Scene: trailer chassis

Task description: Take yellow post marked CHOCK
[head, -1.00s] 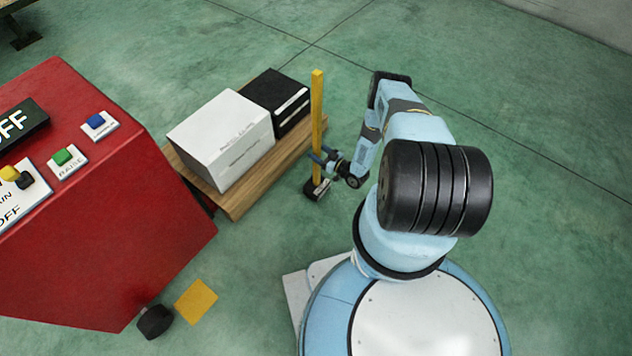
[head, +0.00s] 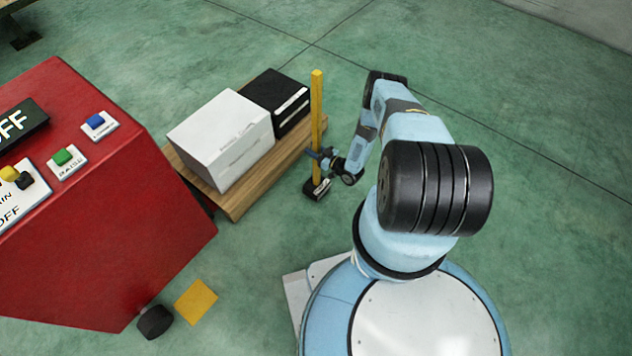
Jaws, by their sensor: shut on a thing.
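The yellow post (head: 317,110) stands upright on a small black base (head: 317,190) with a white label too small to read. It is just right of the wooden pallet in the head view. My gripper (head: 318,158) reaches it from the right and is shut on the lower part of the post. The fingers partly hide the post there. I cannot tell whether the base touches the floor.
A wooden pallet (head: 236,208) carries a white box (head: 220,137) and a black box (head: 275,102) close left of the post. A red control cabinet (head: 110,250) with buttons stands at left. A yellow square (head: 196,301) lies near it. Floor beyond and to the right is clear.

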